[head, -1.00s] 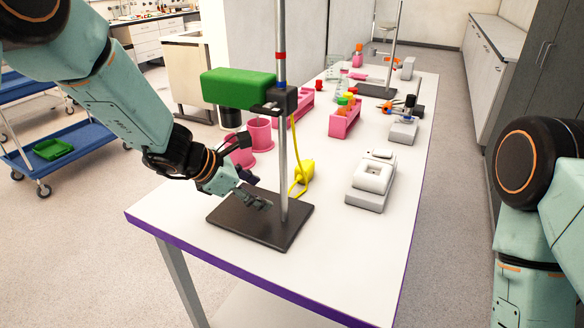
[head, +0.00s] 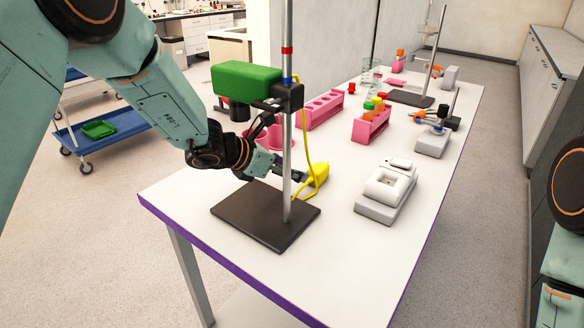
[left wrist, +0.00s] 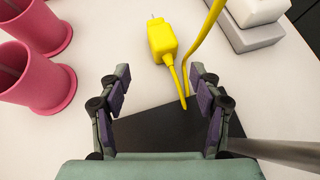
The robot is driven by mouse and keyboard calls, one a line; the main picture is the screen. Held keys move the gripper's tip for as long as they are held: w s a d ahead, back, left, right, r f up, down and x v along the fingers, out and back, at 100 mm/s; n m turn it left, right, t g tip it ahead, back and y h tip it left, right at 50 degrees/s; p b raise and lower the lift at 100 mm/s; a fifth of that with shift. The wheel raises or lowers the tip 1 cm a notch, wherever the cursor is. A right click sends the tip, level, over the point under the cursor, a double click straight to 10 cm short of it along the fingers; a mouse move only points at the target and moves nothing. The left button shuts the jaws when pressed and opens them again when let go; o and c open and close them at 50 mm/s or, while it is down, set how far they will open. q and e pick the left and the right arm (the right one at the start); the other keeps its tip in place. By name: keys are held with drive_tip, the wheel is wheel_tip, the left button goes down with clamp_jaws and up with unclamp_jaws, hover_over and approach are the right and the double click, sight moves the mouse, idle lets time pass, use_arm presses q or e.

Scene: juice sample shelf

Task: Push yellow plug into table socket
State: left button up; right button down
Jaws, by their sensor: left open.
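The yellow plug (head: 318,174) lies on the white table just behind the black stand base, with its yellow cord rising beside the metal pole. In the left wrist view the plug (left wrist: 162,40) lies ahead of the fingers with its metal prong pointing away. My left gripper (head: 296,174) is behind the pole, close to the plug's left side in the head view. In the left wrist view the left gripper (left wrist: 163,98) is open and empty, its fingers spread apart short of the plug. I cannot make out the table socket. My right gripper is out of view.
The stand's black base (head: 265,216) and pole (head: 287,150) stand in front of the left gripper, with a green block (head: 246,82) clamped above. Pink cups (left wrist: 38,75) are to the left. A white-grey device (head: 386,190) stands to the right. The table's front right is clear.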

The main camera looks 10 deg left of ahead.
sight(310, 173)
use_arm(q)
drive_tip(key=b+x, duration=0.1)
drive_tip(key=x, duration=0.5)
drive_tip(key=shift+s+d, duration=0.1)
drive_tip(key=shift+d, duration=0.2)
drive_tip(key=shift+w+f+b, duration=0.4)
drive_tip(key=shift+f+b, duration=0.1)
drive_tip(key=shift+w+d+f, duration=0.1)
drive_tip(key=shift+w+d, duration=0.1)
drive_tip(key=shift+d, duration=0.05)
drive_tip(key=shift+w+d+f, duration=0.2)
drive_tip(key=shift+w+d, duration=0.2)
drive_tip(key=shift+d, duration=0.25)
drive_tip(key=shift+s+a, duration=0.1)
drive_tip(key=shift+a, duration=0.25)
drive_tip(key=shift+a+r, duration=0.1)
drive_tip(key=shift+c, duration=0.5)
drive_tip(key=shift+d, duration=0.35)
drive_tip(key=c, duration=0.5)
drive_tip(key=shift+a, duration=0.2)
drive_tip(key=c, duration=0.4)
drive_tip(key=shift+d, duration=0.1)
clamp_jaws()
